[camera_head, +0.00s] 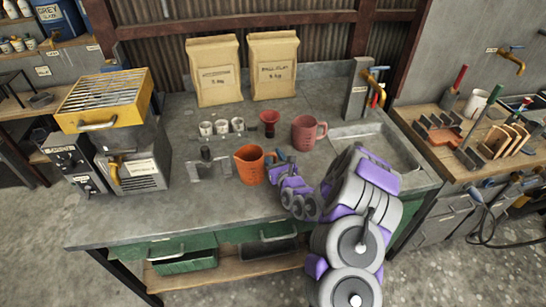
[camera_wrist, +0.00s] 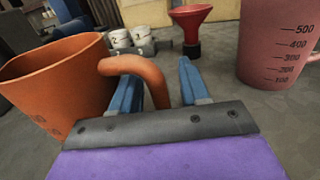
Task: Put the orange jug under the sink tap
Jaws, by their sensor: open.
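The orange jug (camera_head: 250,165) stands upright on the grey workbench, left of the sink. In the wrist view the orange jug (camera_wrist: 60,85) is at the left, and its handle reaches toward my gripper. My gripper (camera_head: 281,160) is just right of the jug, low over the bench. The sink (camera_head: 378,150) is at the bench's right, partly hidden by my arm. The yellow tap (camera_head: 374,84) is on a grey post behind it.
A pink measuring jug (camera_head: 305,132) stands between my gripper and the sink's back left. A red funnel (camera_head: 269,121) and small white cups (camera_head: 222,127) are behind the orange jug. A grey clamp-like fixture (camera_head: 208,165) is to its left. Two paper bags (camera_head: 244,70) stand at the back.

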